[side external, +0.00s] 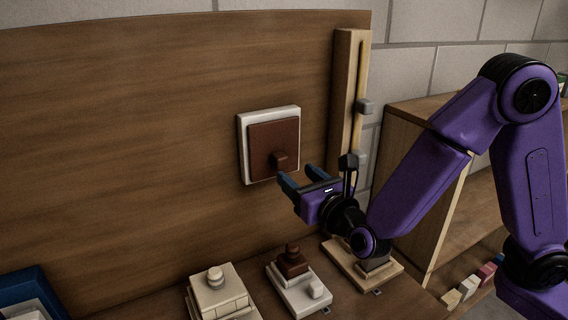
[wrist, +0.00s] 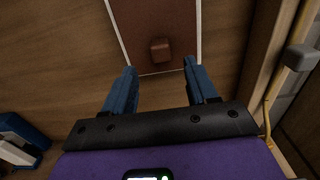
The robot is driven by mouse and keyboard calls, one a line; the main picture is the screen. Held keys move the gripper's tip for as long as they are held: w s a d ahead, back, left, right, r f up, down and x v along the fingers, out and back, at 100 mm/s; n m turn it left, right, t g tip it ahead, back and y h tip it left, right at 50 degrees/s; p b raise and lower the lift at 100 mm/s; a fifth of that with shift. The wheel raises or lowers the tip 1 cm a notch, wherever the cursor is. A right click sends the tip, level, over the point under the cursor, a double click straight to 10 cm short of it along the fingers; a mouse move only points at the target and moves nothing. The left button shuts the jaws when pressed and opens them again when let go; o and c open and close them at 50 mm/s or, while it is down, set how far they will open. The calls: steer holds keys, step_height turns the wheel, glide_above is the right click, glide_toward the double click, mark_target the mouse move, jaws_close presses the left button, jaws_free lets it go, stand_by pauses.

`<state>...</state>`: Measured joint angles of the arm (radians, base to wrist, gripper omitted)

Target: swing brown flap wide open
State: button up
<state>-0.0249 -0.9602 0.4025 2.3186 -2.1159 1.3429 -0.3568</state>
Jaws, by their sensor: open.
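The brown flap (side external: 263,147) sits in a white frame (side external: 241,150) on the upright wooden panel. It looks shut, flat against its frame. A small brown knob (side external: 279,159) sticks out near its lower edge. In the wrist view the flap (wrist: 158,20) is at the top centre, with its knob (wrist: 160,50) ahead of and between the finger lines. My gripper (side external: 299,182) is open and empty, just below and right of the knob, apart from it. Its two blue fingers also show in the wrist view (wrist: 157,80), spread wide.
A wooden post with a slider (side external: 365,107) stands right of the flap. Below are a cream box with a knob (side external: 217,290) and a white block with a brown knob (side external: 298,285). A blue object (side external: 28,290) is at lower left. Panel left of the flap is clear.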

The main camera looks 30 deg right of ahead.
mark_target(284, 163)
steer(key=w, duration=0.6)
steer(key=shift+w, duration=0.4)
steer(key=shift+c, duration=0.3)
jaws_close()
